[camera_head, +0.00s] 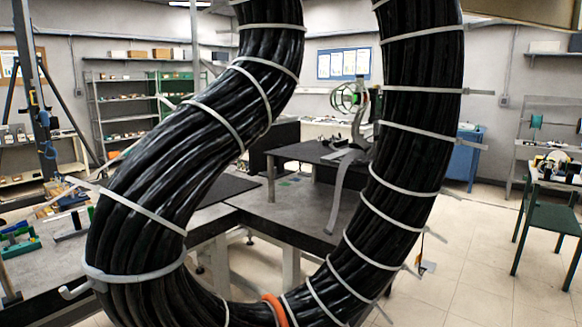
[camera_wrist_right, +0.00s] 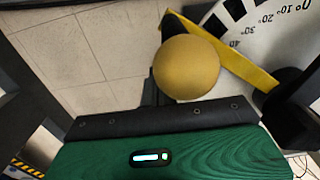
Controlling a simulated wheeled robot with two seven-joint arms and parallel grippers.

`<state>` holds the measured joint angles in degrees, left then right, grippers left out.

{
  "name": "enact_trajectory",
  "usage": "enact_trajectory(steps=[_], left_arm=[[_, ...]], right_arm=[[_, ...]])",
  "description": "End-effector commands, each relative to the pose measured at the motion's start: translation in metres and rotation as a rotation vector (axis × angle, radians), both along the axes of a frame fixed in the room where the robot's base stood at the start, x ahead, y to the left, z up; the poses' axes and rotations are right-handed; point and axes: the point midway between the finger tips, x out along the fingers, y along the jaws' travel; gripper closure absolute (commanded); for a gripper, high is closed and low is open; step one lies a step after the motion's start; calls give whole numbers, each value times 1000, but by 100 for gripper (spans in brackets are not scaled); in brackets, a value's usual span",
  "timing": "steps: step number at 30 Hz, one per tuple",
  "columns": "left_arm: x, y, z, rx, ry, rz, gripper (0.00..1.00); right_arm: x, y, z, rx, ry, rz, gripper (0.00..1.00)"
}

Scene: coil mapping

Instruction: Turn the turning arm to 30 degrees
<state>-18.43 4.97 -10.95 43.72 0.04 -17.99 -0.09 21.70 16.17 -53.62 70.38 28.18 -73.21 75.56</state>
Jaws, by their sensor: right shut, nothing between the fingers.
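The turning arm (camera_wrist_right: 238,62) is a flat yellow bar in the right wrist view, slanting from the top middle to a dark round part at the right. A dull yellow ball knob (camera_wrist_right: 186,67) sits by it and hides part of it. A white dial (camera_wrist_right: 270,38) with degree marks lies behind; the 0, 10, 20, 30 and 40 marks show, and the bar passes just beyond the 40. My right gripper (camera_wrist_right: 153,88) is shut and empty; its narrow dark fingers are beside the knob's left edge. Whether they touch it cannot be told. My left gripper is out of view.
In the head view a large loop of black cables (camera_head: 190,150) with pale ties fills the middle and hides much of the room. Dark worktables (camera_head: 290,215) stand behind it. A green table (camera_head: 550,215) stands at the right. Tiled floor (camera_head: 470,270) is open at the lower right.

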Motion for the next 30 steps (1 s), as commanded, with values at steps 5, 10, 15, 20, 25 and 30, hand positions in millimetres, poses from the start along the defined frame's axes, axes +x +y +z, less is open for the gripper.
enact_trajectory(steps=[5, 10, 15, 20, 25, 30], left_arm=[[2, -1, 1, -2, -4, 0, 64], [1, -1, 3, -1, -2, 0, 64], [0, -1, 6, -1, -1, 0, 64], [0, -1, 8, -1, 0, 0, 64], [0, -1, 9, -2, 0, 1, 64], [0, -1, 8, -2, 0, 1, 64]], right_arm=[[0, 1, 0, 0, 0, 0, 100], [-2, 7, 1, 1, -1, 0, 100], [-6, 14, 1, 1, 0, 1, 100], [-8, 21, 1, 1, 2, 1, 100], [-9, 24, 0, 0, 0, 0, 100], [-9, 23, 0, 0, 0, 0, 100]])
